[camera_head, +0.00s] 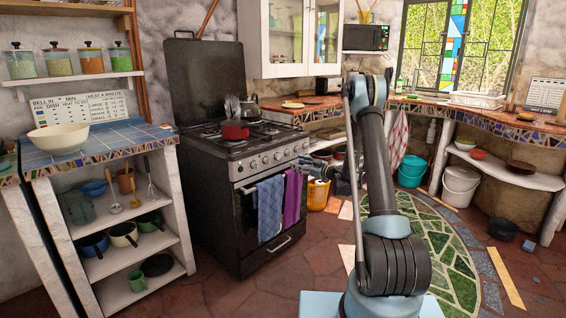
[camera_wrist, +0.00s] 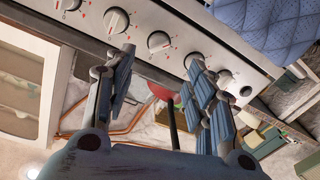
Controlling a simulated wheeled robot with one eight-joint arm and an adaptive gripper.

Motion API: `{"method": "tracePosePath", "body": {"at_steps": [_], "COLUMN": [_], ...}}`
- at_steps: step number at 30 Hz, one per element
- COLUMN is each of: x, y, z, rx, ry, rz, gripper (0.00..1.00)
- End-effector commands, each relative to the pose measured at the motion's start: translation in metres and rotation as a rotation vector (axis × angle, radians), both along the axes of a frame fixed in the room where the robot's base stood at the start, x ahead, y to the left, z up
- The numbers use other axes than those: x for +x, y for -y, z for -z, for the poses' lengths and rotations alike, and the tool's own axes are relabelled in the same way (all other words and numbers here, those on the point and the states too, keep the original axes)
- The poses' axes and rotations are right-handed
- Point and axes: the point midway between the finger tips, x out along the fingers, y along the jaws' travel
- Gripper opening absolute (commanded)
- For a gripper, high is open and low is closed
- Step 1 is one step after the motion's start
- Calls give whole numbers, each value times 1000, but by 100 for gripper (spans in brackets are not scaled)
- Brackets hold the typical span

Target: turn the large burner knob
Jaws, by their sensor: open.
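The stove's pale front panel (camera_head: 270,160) carries a row of several round knobs with red marks. I cannot tell by size which is the large burner knob. In the wrist view, the panel runs slantwise across the top. One knob (camera_wrist: 160,42) shows between and just beyond my fingertips; another (camera_wrist: 225,78) is beside the right finger. Two more knobs (camera_wrist: 117,20) lie to the left. My gripper (camera_wrist: 160,57) is open with nothing between its fingertips, and no contact with a knob is visible. In the head view it is dark, right of the stove front, and partly hidden by my arm.
A blue towel (camera_head: 270,207) and a purple towel (camera_head: 292,200) hang on the oven door below the knobs. A steaming red pot (camera_head: 235,130) and a kettle (camera_head: 250,107) stand on the stove.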

Motion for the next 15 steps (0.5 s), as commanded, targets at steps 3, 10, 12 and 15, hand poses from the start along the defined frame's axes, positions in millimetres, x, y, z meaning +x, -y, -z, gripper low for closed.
{"method": "tracePosePath", "body": {"at_steps": [3,10,12,15], "x": [12,35,41,49], "y": [-18,-52,-61,-74], "z": [0,0,0,-1], "rx": [0,0,0,0], "ry": [0,0,0,0], "rz": [-1,-1,-1,-1], "gripper": [50,50,50,50]}}
